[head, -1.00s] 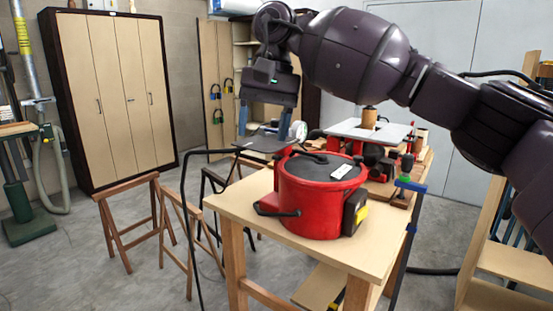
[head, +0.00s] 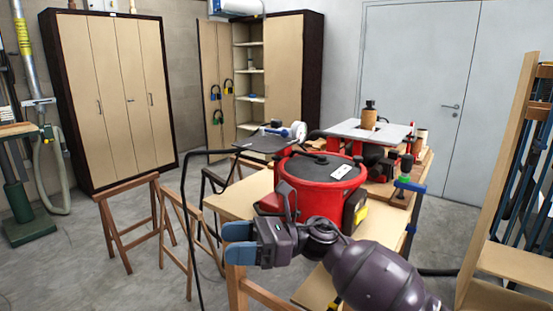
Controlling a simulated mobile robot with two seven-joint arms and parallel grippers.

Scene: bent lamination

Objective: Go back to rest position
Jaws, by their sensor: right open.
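My right gripper (head: 238,243) is low in the head view, in front of the near left corner of the wooden workbench (head: 228,207). Its blue-tipped fingers point left and hold nothing. My right arm comes up from the bottom edge and hides part of the bench's front. A red round pot-like machine (head: 325,195) with a dark lid stands on the bench behind the gripper and is partly covered by it. I cannot tell from this view how far the gripper is from the bench edge. My left gripper does not show.
Wooden sawhorses (head: 127,186) stand left of the bench. A wooden rack (head: 490,200) is at the right. Bare floor (head: 100,275) shows at the lower left.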

